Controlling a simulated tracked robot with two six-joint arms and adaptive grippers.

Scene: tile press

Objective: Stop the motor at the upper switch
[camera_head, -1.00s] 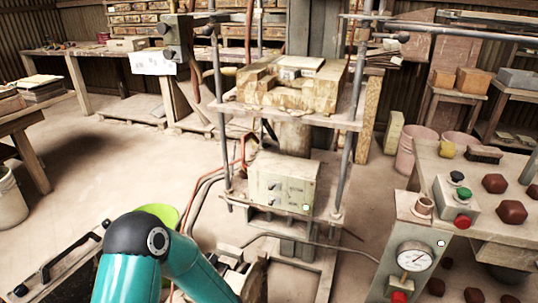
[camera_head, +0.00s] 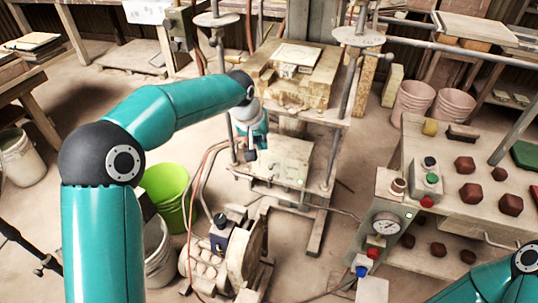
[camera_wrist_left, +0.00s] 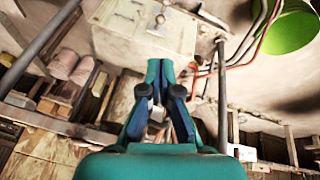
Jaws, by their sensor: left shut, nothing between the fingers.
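My left gripper (camera_head: 251,154) is shut and empty, fingers pointing down at the left part of a pale control box (camera_head: 285,160) low in the press frame. Whether it touches the box I cannot tell. In the left wrist view the shut fingers (camera_wrist_left: 163,72) point at this box (camera_wrist_left: 150,30), with a round pale knob on its face. A switch box (camera_head: 431,180) with black, green and red buttons stands on the right bench. A motor-like machine (camera_head: 238,255) stands on the floor below the press. Which switch is the upper one is unclear. My right gripper is out of view.
Press posts (camera_head: 349,65) and the upper platform with a wooden mould (camera_head: 290,75) stand close to my left arm. A pressure gauge (camera_head: 386,224) is right of the press. Hoses and a green bucket (camera_head: 166,188) lie left. The floor left is mostly open.

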